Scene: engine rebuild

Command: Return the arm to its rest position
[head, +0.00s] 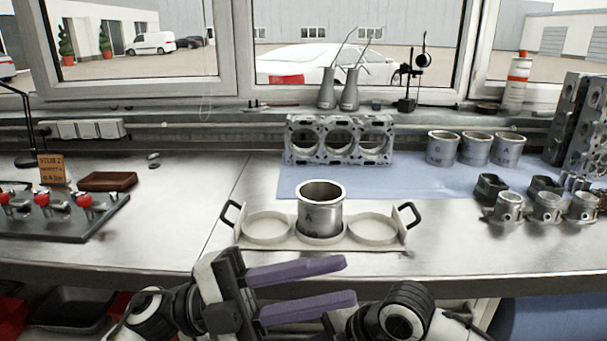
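My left gripper (300,288) is in front of the bench's front edge, low in the head view. Its two purple fingers are apart with nothing between them. A dark and white part of my other arm (398,315) shows at the bottom to its right; its fingers cannot be made out. A beige tray (248,242) with black handles sits on the bench (190,222) just beyond the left gripper. A metal cylinder liner (318,214) marked A stands upright in its middle place. The left and right places of the tray are empty.
Three more liners (476,149) stand on a blue mat (415,183) beside an engine block (339,140). Pistons (546,207) stand at the right. A dark rack with red-topped parts (68,217) is at the left.

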